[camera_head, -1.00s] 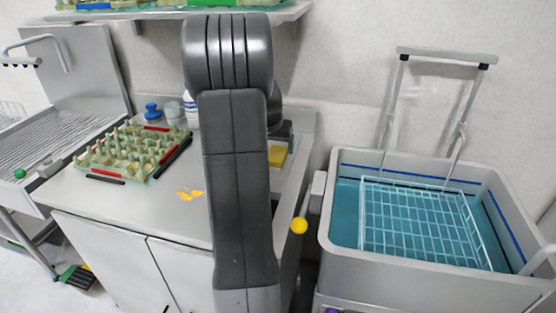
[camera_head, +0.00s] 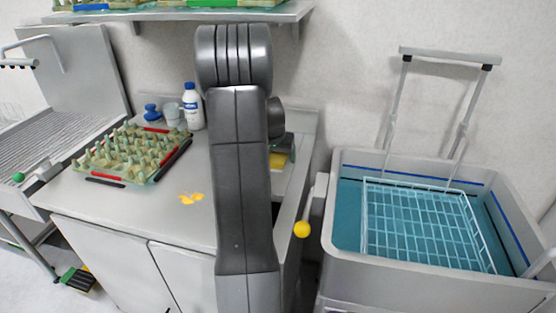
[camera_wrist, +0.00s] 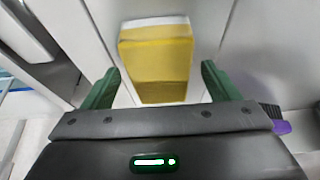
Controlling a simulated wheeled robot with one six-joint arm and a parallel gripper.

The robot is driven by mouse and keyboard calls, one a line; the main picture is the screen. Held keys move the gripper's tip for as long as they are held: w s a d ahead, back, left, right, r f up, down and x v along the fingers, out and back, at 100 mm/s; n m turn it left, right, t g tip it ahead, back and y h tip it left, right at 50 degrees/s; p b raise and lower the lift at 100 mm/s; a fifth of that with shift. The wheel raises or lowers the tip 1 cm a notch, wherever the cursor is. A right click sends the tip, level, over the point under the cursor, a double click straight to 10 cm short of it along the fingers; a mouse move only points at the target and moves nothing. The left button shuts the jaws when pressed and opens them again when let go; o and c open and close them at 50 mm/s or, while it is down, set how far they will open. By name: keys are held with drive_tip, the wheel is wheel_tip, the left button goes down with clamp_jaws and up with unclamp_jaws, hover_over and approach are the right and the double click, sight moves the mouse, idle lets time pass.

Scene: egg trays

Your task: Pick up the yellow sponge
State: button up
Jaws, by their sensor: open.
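The yellow sponge (camera_wrist: 157,55) is a block with a darker lower part in the wrist view, with a white strip along its far edge. It lies on a pale surface. In the head view a small part of the sponge (camera_head: 277,160) shows beside my arm, at the right end of the counter. My gripper (camera_wrist: 159,80) is open, with one green finger to the left of the sponge and one to the right. Both fingers look apart from it; the height gap cannot be told. In the head view my arm hides most of the gripper.
An egg tray (camera_head: 130,158) with red and black bars lies on the counter (camera_head: 130,207), near a yellow spill (camera_head: 190,198). A white bottle (camera_head: 193,108) stands behind. A basin (camera_head: 345,258) with a wire basket (camera_head: 425,262) is at right. A shelf (camera_head: 180,14) hangs above.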

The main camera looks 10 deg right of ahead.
sight(277, 156)
drive_tip(key=shift+f, duration=0.2)
idle(0.5)
drive_tip(key=c, duration=1.1)
drive_tip(key=shift+c, duration=0.2)
drive_tip(key=shift+r+p, duration=0.3)
drive_tip(key=shift+r, duration=0.15)
wheel_tip(277, 156, up, 10)
drive_tip(key=shift+f+b, duration=0.15)
drive_tip(key=shift+b, duration=0.3)
